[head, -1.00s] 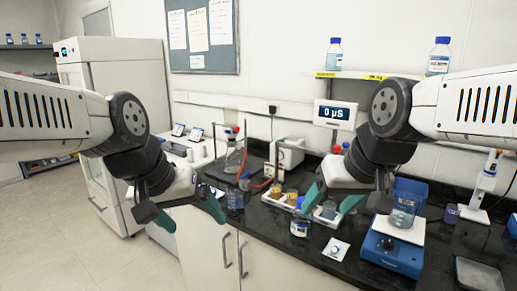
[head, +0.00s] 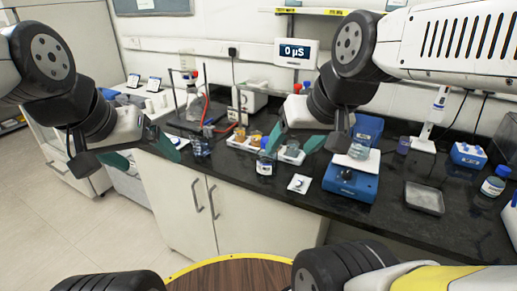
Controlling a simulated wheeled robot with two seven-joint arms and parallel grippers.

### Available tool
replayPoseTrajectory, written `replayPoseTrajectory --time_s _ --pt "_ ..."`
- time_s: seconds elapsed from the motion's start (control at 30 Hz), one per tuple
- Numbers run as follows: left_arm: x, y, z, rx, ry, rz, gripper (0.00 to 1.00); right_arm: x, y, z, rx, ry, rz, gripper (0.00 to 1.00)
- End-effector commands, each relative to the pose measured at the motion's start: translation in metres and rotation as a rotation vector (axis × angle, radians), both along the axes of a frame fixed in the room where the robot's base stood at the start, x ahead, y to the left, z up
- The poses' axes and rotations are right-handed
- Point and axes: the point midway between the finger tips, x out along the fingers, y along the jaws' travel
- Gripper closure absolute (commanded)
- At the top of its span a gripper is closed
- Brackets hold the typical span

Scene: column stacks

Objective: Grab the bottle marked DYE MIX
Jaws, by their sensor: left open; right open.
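A small bottle with a blue cap and white label (head: 265,165) stands near the front edge of the black bench, left of a white card with a dial. Another blue-capped bottle with a white label (head: 494,182) stands at the far right of the bench. I cannot read either label, so I cannot tell which is marked DYE MIX. My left gripper (head: 128,156) is open and empty, left of the bench items. My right gripper (head: 309,146) is open and empty, seen just right of the first bottle; no contact is clear.
A blue stirrer or balance (head: 350,185) bears a beaker, right of the first bottle. A grey tray (head: 425,198) lies further right. White cabinets (head: 190,215) are below. A round wooden surface (head: 235,275) is in front.

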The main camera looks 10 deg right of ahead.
Motion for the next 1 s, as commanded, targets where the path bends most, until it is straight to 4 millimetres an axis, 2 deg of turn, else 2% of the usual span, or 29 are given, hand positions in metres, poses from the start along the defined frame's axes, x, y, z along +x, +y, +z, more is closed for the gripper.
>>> replayPoseTrajectory --time_s 0.3,0.4,0.53,0.77,0.87,1.0 --pt "0.000 0.000 0.000 0.000 0.000 0.000 0.12 0.000 0.000 0.000 0.000 0.000 0.000 0.33" --pt "0.000 0.000 0.000 0.000 0.000 0.000 0.12 0.002 0.000 0.000 -0.002 0.005 -0.003 0.14" --pt "0.000 0.000 0.000 0.000 0.000 0.000 0.12 0.018 -0.002 0.002 -0.016 0.050 -0.030 0.12" --pt "0.000 0.000 0.000 0.000 0.000 0.000 0.12 0.085 -0.005 -0.004 -0.064 0.220 -0.133 0.12" --pt "0.000 0.000 0.000 0.000 0.000 0.000 0.12 0.118 -0.005 -0.016 -0.078 0.295 -0.185 0.12" --pt "0.000 0.000 0.000 0.000 0.000 0.000 0.12 0.163 -0.004 -0.040 -0.089 0.394 -0.256 0.12"
